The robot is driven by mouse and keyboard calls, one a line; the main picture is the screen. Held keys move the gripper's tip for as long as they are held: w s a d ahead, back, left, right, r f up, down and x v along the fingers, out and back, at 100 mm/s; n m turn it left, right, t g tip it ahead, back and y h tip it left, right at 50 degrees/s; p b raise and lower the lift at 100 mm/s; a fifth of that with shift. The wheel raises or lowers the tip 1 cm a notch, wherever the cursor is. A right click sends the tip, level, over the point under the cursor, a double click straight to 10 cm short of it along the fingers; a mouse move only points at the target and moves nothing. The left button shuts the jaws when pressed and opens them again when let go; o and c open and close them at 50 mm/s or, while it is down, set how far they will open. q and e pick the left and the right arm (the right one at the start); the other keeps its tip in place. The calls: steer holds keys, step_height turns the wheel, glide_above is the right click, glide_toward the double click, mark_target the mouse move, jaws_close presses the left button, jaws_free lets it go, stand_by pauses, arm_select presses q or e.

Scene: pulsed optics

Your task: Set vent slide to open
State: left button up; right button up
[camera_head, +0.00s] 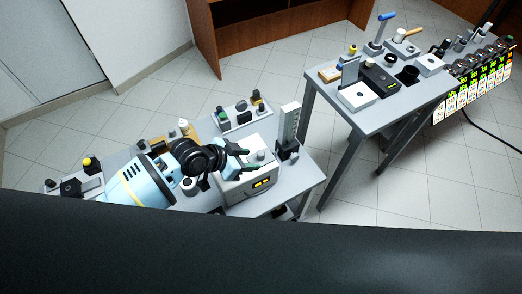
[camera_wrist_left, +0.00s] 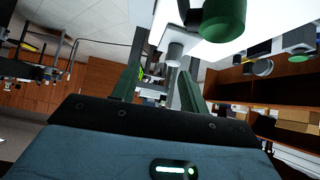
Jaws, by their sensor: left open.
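My left gripper (camera_head: 240,162) is open, at the white-grey box (camera_head: 247,181) with a yellow-lit display on the near table. Its fingers also show in the left wrist view (camera_wrist_left: 160,68), spread apart. I cannot tell whether the fingers touch anything. A tall grey slotted upright (camera_head: 290,120) with a black block (camera_head: 287,149) stands right of the box. No part is clearly recognizable as the vent slide. My right gripper is not in view.
A second table (camera_head: 340,112) with several instruments stands at right. Tiled floor lies between the tables.

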mark_target(260, 153)
arm_select(q)
steer(key=shift+w+a+r+m+g, duration=0.15)
steer(key=shift+w+a+r, duration=0.15)
steer(key=shift+w, duration=0.25)
steer(key=shift+w+a+r+m+g, duration=0.15)
steer(key=shift+w+a+r, duration=0.15)
steer(key=shift+w, duration=0.25)
steer(key=b+x, duration=0.1)
steer(key=x, duration=0.6)
steer(key=shift+a+f, duration=0.1)
steer(key=shift+f, duration=0.05)
steer(key=shift+w+d+f, duration=0.2)
steer(key=shift+d+f, duration=0.05)
steer(key=shift+f, duration=0.05)
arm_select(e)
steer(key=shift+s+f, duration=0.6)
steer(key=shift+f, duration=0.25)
arm_select(q)
jaws_close()
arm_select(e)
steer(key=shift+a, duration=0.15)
